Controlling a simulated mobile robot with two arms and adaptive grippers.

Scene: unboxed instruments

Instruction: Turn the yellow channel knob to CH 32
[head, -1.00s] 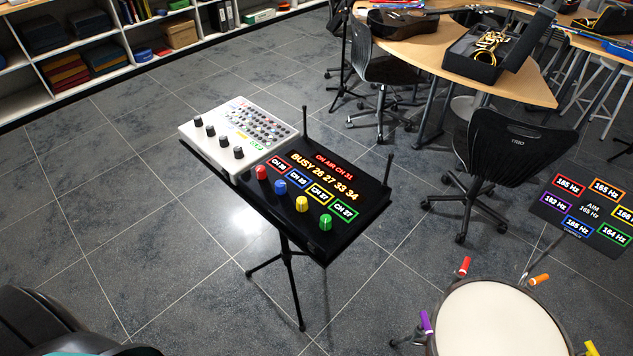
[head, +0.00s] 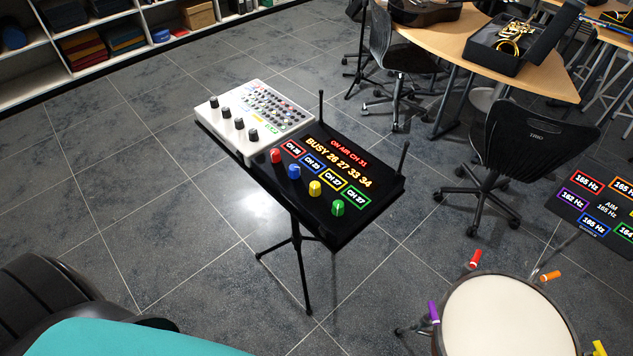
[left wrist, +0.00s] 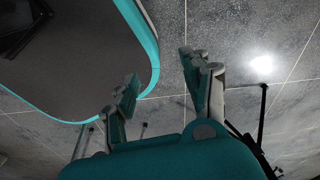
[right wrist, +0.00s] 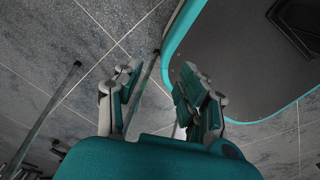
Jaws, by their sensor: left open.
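The yellow channel knob (head: 315,188) stands on a black receiver panel (head: 352,234) carried by a thin black stand. The yellow-framed label (head: 332,180) beside it seems to read CH 27. A red knob (head: 275,156), a blue knob (head: 293,171) and a green knob (head: 338,207) stand in the same row. The panel display (head: 338,163) shows ON AIR CH 31 and BUSY 26 27 33 34. My left gripper (left wrist: 165,72) is open and empty over the floor, away from the panel. My right gripper (right wrist: 155,80) is open and empty too. Neither gripper shows in the head view.
A white mixer (head: 250,118) sits left of the panel on the same stand. Two upright posts rise behind the panel. A drum (head: 505,320) with coloured lugs stands at lower right, near a Hz sign (head: 600,205). A black chair (head: 525,150) stands behind. Floor in front is clear.

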